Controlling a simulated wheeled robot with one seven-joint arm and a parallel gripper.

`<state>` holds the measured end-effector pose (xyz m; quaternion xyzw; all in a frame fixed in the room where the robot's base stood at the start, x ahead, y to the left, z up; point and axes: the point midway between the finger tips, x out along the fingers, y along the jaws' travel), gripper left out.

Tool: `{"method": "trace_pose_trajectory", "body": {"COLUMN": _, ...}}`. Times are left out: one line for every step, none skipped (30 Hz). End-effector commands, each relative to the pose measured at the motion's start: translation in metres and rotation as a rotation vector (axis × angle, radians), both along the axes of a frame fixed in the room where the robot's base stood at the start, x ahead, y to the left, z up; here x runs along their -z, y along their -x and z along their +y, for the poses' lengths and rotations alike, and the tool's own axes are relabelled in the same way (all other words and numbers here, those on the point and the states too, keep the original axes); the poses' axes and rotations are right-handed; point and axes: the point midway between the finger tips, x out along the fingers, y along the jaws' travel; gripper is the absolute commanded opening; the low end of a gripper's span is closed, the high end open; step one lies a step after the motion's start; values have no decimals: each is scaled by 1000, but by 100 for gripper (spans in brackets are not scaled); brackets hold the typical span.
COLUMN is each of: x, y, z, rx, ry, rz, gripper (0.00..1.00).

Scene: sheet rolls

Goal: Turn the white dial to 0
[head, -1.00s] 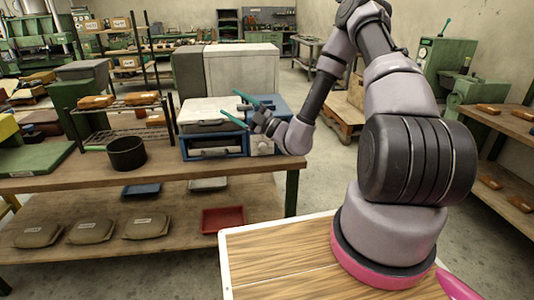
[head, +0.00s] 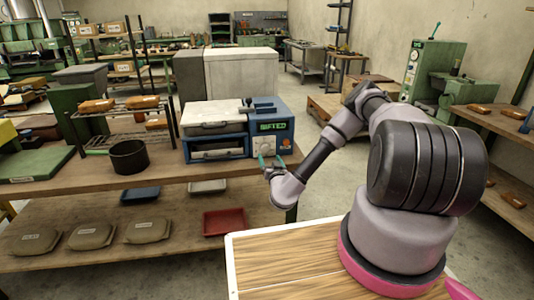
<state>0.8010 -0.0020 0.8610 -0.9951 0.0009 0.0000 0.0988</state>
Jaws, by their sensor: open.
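The white dial (head: 263,147) is on the front right of a blue bench machine (head: 238,134), below a dark display (head: 272,127) with green letters that seem to read "LIFTED". Its marks are too small to read, and the gripper partly covers its lower edge. My gripper (head: 271,161) has teal fingers and is open, just in front of and below the dial. One finger is near the dial's lower edge, the other further right. I cannot tell whether either touches it. An orange knob or button (head: 285,143) sits right of the dial.
The machine stands at the right end of a wooden bench (head: 60,191). A black pot (head: 128,157) and a wire rack (head: 130,108) are to its left. A red tray (head: 225,221) lies on the lower shelf. The floor right of the bench is open.

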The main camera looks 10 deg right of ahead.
Motion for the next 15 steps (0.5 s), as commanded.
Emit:
{"method": "trace_pose_trajectory", "body": {"x": -1, "y": -11, "z": 0, "rx": 1, "ry": 2, "rz": -4, "gripper": 82}}
{"method": "trace_pose_trajectory", "body": {"x": -1, "y": -16, "z": 0, "rx": 1, "ry": 3, "rz": -3, "gripper": 82}}
{"method": "trace_pose_trajectory", "body": {"x": -1, "y": -24, "z": 0, "rx": 1, "ry": 4, "rz": -4, "gripper": 82}}
{"method": "trace_pose_trajectory", "body": {"x": -1, "y": -29, "z": 0, "rx": 1, "ry": 2, "rz": -4, "gripper": 82}}
{"method": "trace_pose_trajectory", "body": {"x": -1, "y": -33, "z": 0, "rx": 1, "ry": 3, "rz": -3, "gripper": 82}}
{"method": "trace_pose_trajectory", "body": {"x": -1, "y": -39, "z": 0, "rx": 0, "ry": 2, "rz": -3, "gripper": 82}}
{"method": "trace_pose_trajectory", "body": {"x": -1, "y": -43, "z": 0, "rx": -1, "ry": 3, "rz": -2, "gripper": 82}}
{"method": "trace_pose_trajectory", "body": {"x": -1, "y": -46, "z": 0, "rx": -1, "ry": 3, "rz": -2, "gripper": 82}}
{"method": "trace_pose_trajectory", "body": {"x": -1, "y": -50, "z": 0, "rx": -2, "ry": 2, "rz": -2, "gripper": 82}}
{"method": "trace_pose_trajectory", "body": {"x": 0, "y": -53, "z": 0, "rx": -1, "ry": 3, "rz": -1, "gripper": 82}}
{"method": "trace_pose_trajectory", "body": {"x": 0, "y": -55, "z": 0, "rx": -2, "ry": 2, "rz": 0, "gripper": 82}}
{"method": "trace_pose_trajectory", "body": {"x": 0, "y": -57, "z": 0, "rx": -2, "ry": 1, "rz": 0, "gripper": 82}}
{"method": "trace_pose_trajectory", "body": {"x": 0, "y": -58, "z": 0, "rx": -2, "ry": 1, "rz": 0, "gripper": 82}}
{"method": "trace_pose_trajectory", "body": {"x": 0, "y": -59, "z": 0, "rx": -1, "ry": 1, "rz": 0, "gripper": 82}}
{"method": "trace_pose_trajectory", "body": {"x": 0, "y": -60, "z": 0, "rx": -1, "ry": 1, "rz": 0, "gripper": 82}}
